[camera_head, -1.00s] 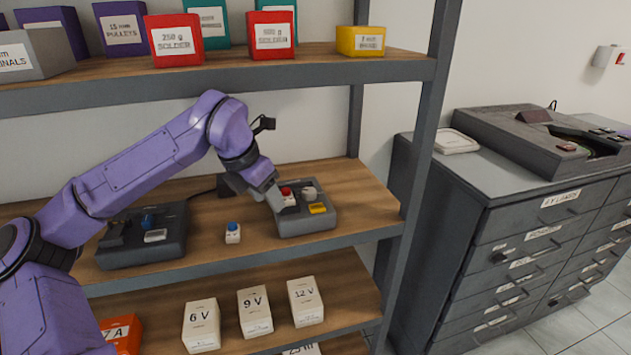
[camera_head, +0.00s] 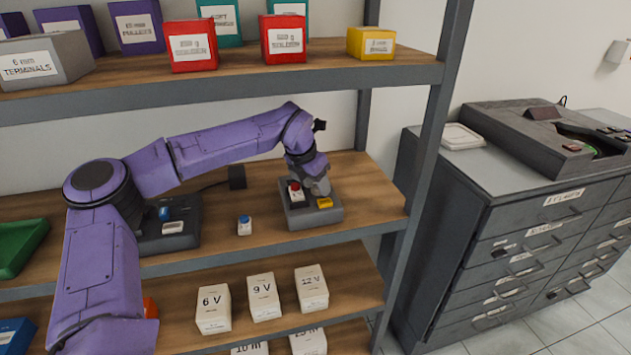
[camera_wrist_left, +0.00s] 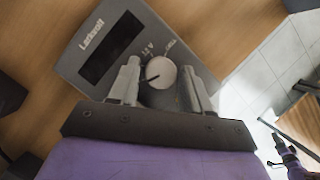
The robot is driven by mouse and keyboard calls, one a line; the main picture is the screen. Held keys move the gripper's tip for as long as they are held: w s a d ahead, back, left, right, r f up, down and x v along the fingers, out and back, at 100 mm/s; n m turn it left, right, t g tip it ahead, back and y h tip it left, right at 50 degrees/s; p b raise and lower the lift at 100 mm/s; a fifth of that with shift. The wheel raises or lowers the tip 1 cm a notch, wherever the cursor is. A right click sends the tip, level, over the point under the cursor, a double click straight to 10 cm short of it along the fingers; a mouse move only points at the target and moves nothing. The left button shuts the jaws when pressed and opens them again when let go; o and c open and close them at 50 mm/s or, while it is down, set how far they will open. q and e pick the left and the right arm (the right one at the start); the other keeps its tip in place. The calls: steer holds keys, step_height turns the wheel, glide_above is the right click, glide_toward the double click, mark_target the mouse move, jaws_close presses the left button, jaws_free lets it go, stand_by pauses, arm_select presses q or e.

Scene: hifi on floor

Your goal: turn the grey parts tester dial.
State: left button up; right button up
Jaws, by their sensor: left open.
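The grey parts tester (camera_head: 297,217) stands on the middle shelf near its right end, with a red button (camera_head: 295,190) and a yellow part (camera_head: 324,203) on top. In the left wrist view, the tester (camera_wrist_left: 75,62) has a dark display (camera_wrist_left: 111,47). Its round pale grey dial (camera_wrist_left: 160,72) has a dark pointer mark. My left gripper (camera_head: 318,190) is over the tester from above. In the wrist view, the left gripper (camera_wrist_left: 161,68) is open, one finger on each side of the dial. I cannot tell whether the fingers touch it.
A small blue-topped button box (camera_head: 244,226) stands left of the tester. A dark device with a blue knob (camera_head: 164,213) is farther left, partly behind my arm. The upper shelf (camera_head: 300,70) is above my arm. A grey shelf post (camera_head: 437,130) stands at right.

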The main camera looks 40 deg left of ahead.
arm_select(q)
steer(key=c, duration=0.8)
steer(key=shift+o, duration=0.2)
steer(key=shift+r, duration=0.1)
steer(key=shift+r+m+h+p, duration=0.15)
steer(key=shift+m+h+p, duration=0.15)
steer(key=shift+m+p, duration=0.55)
steer(key=shift+a+m+h+p, duration=0.15)
steer(key=shift+m+h+p, duration=0.25)
steer(key=shift+m+p, duration=0.75)
steer(key=shift+m+g+h+p, duration=0.45)
steer(key=shift+m+p, duration=0.25)
steer(key=shift+m, duration=0.4)
steer(key=shift+w+a+m+g+h+p, duration=0.15)
steer(key=shift+m+g+h+p, duration=0.25)
steer(key=shift+m, duration=0.8)
